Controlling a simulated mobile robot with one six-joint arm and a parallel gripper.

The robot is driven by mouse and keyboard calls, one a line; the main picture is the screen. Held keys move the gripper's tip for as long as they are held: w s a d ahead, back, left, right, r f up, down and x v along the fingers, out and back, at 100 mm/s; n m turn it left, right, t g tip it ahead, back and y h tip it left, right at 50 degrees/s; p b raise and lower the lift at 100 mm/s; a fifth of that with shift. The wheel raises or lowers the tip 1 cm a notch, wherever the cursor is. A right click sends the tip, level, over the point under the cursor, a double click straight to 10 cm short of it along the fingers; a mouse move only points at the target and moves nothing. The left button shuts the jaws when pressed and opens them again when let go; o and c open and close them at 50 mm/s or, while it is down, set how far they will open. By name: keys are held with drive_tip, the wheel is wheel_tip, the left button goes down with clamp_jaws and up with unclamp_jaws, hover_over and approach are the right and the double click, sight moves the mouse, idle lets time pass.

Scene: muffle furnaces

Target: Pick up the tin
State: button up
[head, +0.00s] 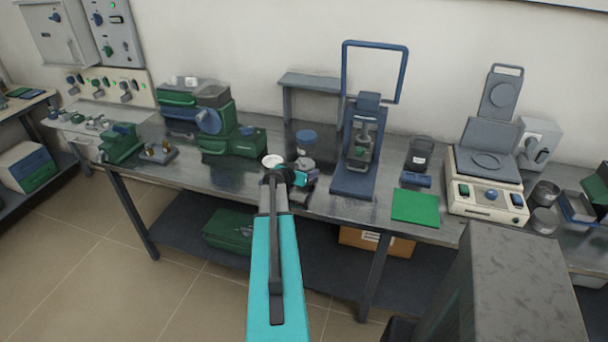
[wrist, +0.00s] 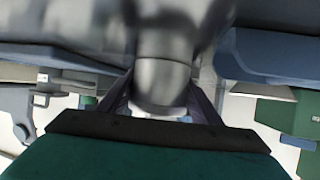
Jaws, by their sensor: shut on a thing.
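A grey, rounded tin (wrist: 162,82) sits between the two dark fingers of my gripper (wrist: 160,108) in the wrist view. The fingers are shut on its sides, and its far part is blurred. In the head view my gripper (head: 299,178) is over the front part of the long bench, at the end of my turquoise arm. My gripper partly hides that spot, so I cannot tell whether the tin touches the bench.
A green machine (head: 222,130) stands left of the gripper, and a blue press with a tall frame (head: 354,180) stands close on its right. A small white disc (head: 273,161) is beside the gripper. A green mat (head: 415,207) and a balance (head: 488,180) are farther right.

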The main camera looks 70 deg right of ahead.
drive_tip(key=shift+r, duration=0.2)
drive_tip(key=shift+r+b, duration=0.75)
drive_tip(key=shift+r, duration=0.35)
drive_tip(key=s+a+b, duration=0.1)
drive_tip(key=a, duration=0.2)
drive_tip(key=s+a+r+b, duration=0.1)
drive_tip(key=a, duration=0.3)
drive_tip(key=s+a+r+b, duration=0.1)
drive_tip(key=a+b, duration=0.1)
drive_tip(key=a, duration=0.2)
drive_tip(key=shift+s+a+r+p, duration=0.1)
drive_tip(key=shift+s+a+p, duration=0.15)
drive_tip(key=shift+a, duration=0.35)
drive_tip(key=shift+s+a+r+p, duration=0.1)
drive_tip(key=shift+a+p, duration=0.2)
drive_tip(key=shift+a, duration=0.25)
drive_tip(key=shift+d+r+p, duration=0.1)
drive_tip(key=shift+d+p, duration=0.05)
drive_tip(key=shift+p, duration=0.95)
drive_tip(key=p, duration=0.3)
drive_tip(key=shift+s+a+r, duration=0.1)
drive_tip(key=shift+a, duration=0.2)
drive_tip(key=a+p, duration=0.1)
drive_tip(key=p, duration=0.4)
drive_tip(key=shift+s+a, duration=0.1)
drive_tip(key=shift+s, duration=0.05)
drive_tip(key=shift+a+f+p, duration=0.2)
drive_tip(key=shift+a+p, duration=0.1)
drive_tip(key=shift+p, duration=0.7)
